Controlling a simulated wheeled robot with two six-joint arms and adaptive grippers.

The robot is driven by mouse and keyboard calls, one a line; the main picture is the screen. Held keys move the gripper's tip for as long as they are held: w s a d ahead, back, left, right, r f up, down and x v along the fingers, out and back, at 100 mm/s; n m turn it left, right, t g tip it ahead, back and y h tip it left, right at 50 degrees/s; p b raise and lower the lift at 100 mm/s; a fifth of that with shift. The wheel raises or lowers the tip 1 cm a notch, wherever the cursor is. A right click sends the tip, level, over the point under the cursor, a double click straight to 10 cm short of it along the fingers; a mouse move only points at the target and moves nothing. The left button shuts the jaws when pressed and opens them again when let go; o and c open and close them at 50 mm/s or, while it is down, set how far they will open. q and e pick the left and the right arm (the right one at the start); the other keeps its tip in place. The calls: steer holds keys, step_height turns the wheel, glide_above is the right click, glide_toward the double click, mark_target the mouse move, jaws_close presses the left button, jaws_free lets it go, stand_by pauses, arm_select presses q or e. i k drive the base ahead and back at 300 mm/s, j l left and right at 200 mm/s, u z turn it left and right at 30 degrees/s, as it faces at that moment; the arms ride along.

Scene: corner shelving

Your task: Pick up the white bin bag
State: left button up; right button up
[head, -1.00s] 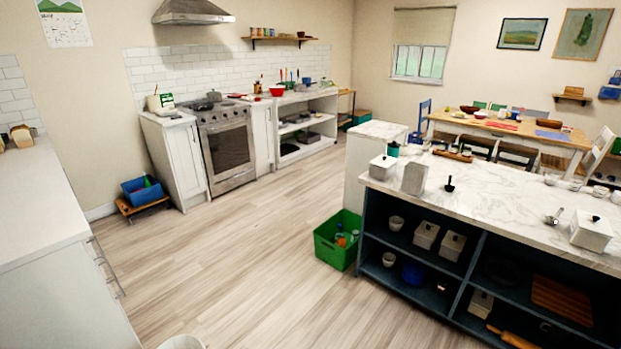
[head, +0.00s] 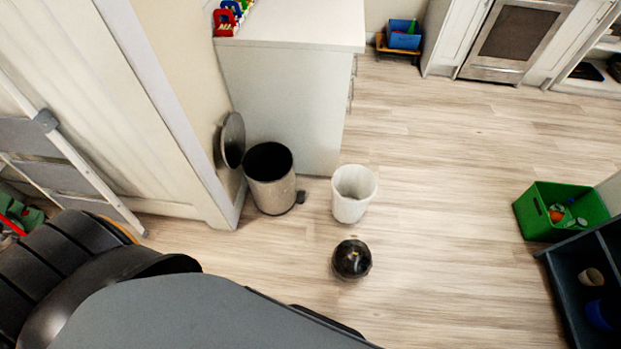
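Neither of my grippers is in view.
A white cabinet (head: 285,105) stands behind the bins. A ladder (head: 75,160) leans at the left. A green crate (head: 541,222) with items sits at the right beside dark shelving (head: 570,268). The wooden floor between is clear.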

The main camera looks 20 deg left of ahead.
mark_target(354, 185)
steer(key=u, duration=0.2)
steer(key=z, duration=0.7)
steer(key=i+l+z, duration=0.35)
steer(key=l, duration=0.3)
steer(key=i+l+z, duration=0.3)
steer(key=i+l, duration=0.2)
steer(key=i+u, duration=0.3)
steer(key=u, duration=0.2)
steer(key=i+l+u, duration=0.1)
steer(key=i+u, duration=0.15)
steer(key=u, duration=0.25)
steer(key=i+l+u, duration=0.25)
steer(key=u, duration=0.25)
steer(key=i+u, duration=0.1)
steer(key=u, duration=0.3)
steer(key=i+u, duration=0.1)
steer(key=u, duration=0.35)
steer(key=i+l+u, duration=0.1)
steer(key=u, duration=0.3)
steer(key=i+l+u, duration=0.1)
steer(key=u, duration=0.35)
steer(key=l+u, duration=0.1)
steer(key=u, duration=0.3)
steer(key=i+l+u, duration=0.1)
steer(key=u, duration=0.35)
steer(key=l, duration=0.1)
